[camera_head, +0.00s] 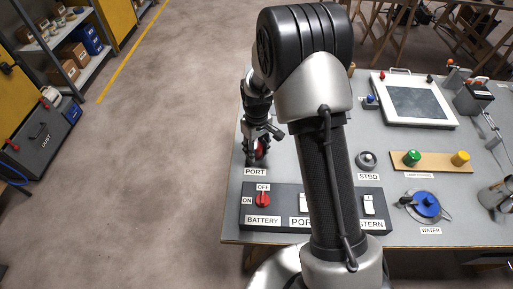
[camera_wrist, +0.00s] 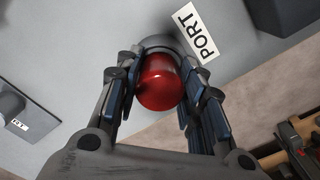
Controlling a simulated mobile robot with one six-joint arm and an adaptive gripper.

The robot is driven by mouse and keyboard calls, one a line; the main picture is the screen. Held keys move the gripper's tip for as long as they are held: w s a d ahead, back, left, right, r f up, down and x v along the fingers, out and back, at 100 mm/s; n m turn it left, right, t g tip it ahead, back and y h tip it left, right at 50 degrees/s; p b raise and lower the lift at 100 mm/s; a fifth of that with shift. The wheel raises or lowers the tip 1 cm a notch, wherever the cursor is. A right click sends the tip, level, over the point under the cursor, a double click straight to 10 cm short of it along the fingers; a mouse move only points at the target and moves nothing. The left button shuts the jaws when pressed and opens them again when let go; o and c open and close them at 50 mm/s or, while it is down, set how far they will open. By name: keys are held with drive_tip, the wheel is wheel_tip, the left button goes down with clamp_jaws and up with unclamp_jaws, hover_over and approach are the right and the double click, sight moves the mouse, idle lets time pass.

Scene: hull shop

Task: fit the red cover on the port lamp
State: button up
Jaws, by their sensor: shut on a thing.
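My gripper (camera_head: 257,152) is shut on the red cover (camera_wrist: 161,83), a small glossy red cap held between the two fingers. In the head view only a sliver of the red cover (camera_head: 261,149) shows at the bench's left edge, behind the PORT label. In the wrist view the cover sits in front of a round grey lamp base (camera_wrist: 163,43) beside the PORT label (camera_wrist: 194,38). The cover hides most of that base. I cannot tell whether the cover touches the base or is just above it.
A switch panel (camera_head: 281,225) with a red battery knob (camera_head: 263,199) lies in front. The STBD lamp base (camera_head: 366,160), a board with green and yellow covers (camera_head: 432,168) and a blue water valve (camera_head: 427,204) are to the right. Open floor lies left of the bench.

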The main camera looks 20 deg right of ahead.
drive_tip(key=o, duration=0.9)
drive_tip(key=shift+o, duration=0.2)
drive_tip(key=o, duration=0.4)
drive_tip(key=shift+r+p, duration=2.9)
drive_tip(key=shift+r, duration=1.1)
